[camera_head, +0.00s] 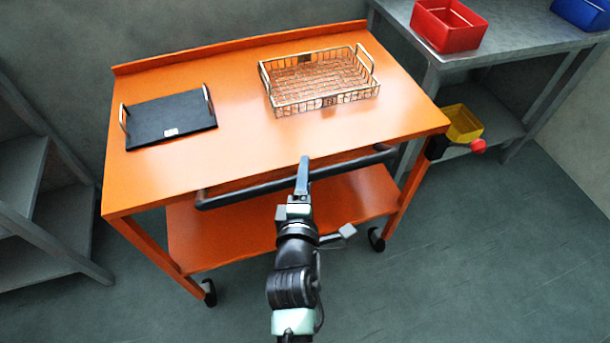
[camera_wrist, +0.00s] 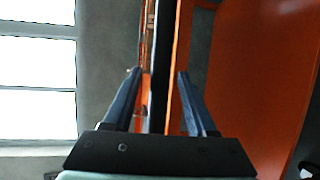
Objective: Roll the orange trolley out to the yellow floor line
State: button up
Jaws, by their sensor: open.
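The orange trolley (camera_head: 235,75) stands against the back wall, with a lower shelf (camera_head: 225,235) and dark castors. A black push bar (camera_head: 250,189) runs along its near side. My gripper (camera_head: 304,163) is at the middle of this bar. In the wrist view, the open fingers (camera_wrist: 160,73) stand on either side of the dark bar (camera_wrist: 159,95), with gaps visible beside it. The trolley also fills the right of the wrist view (camera_wrist: 265,70). A black lever with a red knob (camera_head: 478,146) sits at the trolley's right front corner. No yellow floor line is in view.
A wire basket (camera_head: 320,103) and a black tray (camera_head: 168,117) lie on the trolley top. A grey bench (camera_head: 510,50) stands close on the right, with red, blue and yellow bins. Grey shelving (camera_head: 60,255) stands left. The floor (camera_head: 480,270) at the near right is clear.

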grip_shut()
dwell(0.3)
dwell(1.2)
